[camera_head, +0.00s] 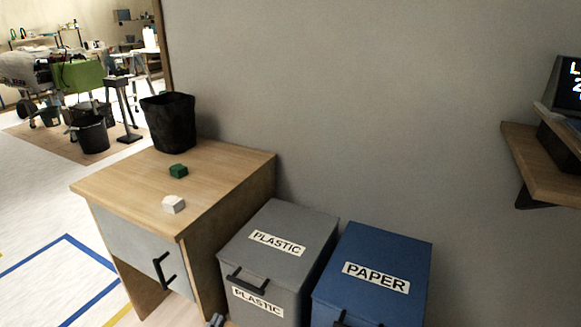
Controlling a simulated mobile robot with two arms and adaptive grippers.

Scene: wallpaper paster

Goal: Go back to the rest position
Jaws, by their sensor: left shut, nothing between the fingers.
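My left gripper (217,320) shows only as a small grey tip at the bottom edge, in front of the lower left of the grey PLASTIC bin (290,222). It is shut, and no object shows at it. Most of it and its arm are below the picture. My right gripper is not in view.
A wooden cabinet (225,180) bears a black bin (169,122), a green block (178,170) and a white block (174,204). A blue PAPER bin (375,250) stands beside the grey bin. A wall shelf (535,165) juts out at right. Open floor lies left.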

